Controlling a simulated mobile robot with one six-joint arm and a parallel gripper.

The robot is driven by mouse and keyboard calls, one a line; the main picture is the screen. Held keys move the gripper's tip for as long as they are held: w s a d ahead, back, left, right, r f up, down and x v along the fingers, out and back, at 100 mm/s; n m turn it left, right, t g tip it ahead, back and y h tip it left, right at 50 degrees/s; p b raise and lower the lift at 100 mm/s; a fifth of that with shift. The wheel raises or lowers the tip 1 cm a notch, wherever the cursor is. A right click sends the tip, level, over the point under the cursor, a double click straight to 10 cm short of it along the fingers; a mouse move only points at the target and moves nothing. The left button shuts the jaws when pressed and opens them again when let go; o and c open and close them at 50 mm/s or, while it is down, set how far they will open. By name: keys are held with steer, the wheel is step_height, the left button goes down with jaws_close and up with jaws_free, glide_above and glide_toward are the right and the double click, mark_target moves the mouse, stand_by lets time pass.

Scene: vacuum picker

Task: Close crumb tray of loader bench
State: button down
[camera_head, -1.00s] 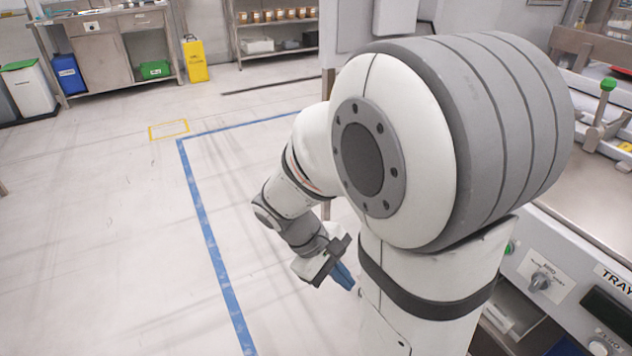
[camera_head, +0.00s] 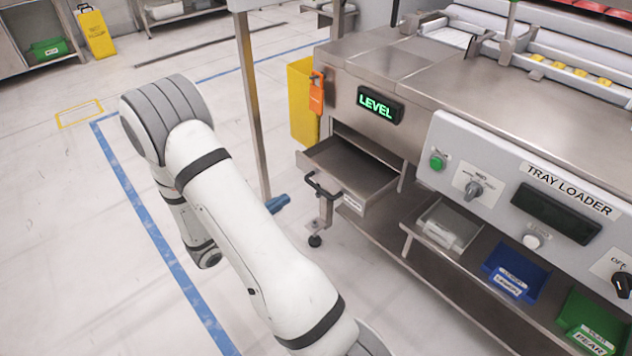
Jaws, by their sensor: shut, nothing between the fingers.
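The crumb tray (camera_head: 372,203) is a steel drawer pulled out from the left end of the loader bench (camera_head: 455,75). Its inside shows and looks empty. A black bar handle (camera_head: 321,187) sits on its front. My gripper (camera_head: 280,203) shows only as blue fingertips past the edge of my arm; the rest of it is hidden behind the arm. The fingers are shut and empty. In the picture they are just left of and slightly below the handle, with a small gap between.
A steel post (camera_head: 249,110) stands left of the tray. A yellow bin (camera_head: 302,105) and an orange tag-like item (camera_head: 317,93) are by the bench's corner. A blue bin (camera_head: 514,272) and a green bin (camera_head: 592,322) sit on the lower shelf.

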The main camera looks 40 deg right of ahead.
mark_target(325, 174)
steer(key=d+b, duration=0.1)
steer(key=d, duration=0.3)
steer(key=d+b, duration=0.1)
steer(key=d, duration=0.3)
steer(key=w+d+b, duration=0.1)
steer(key=d, duration=0.3)
steer(key=shift+d, duration=0.15)
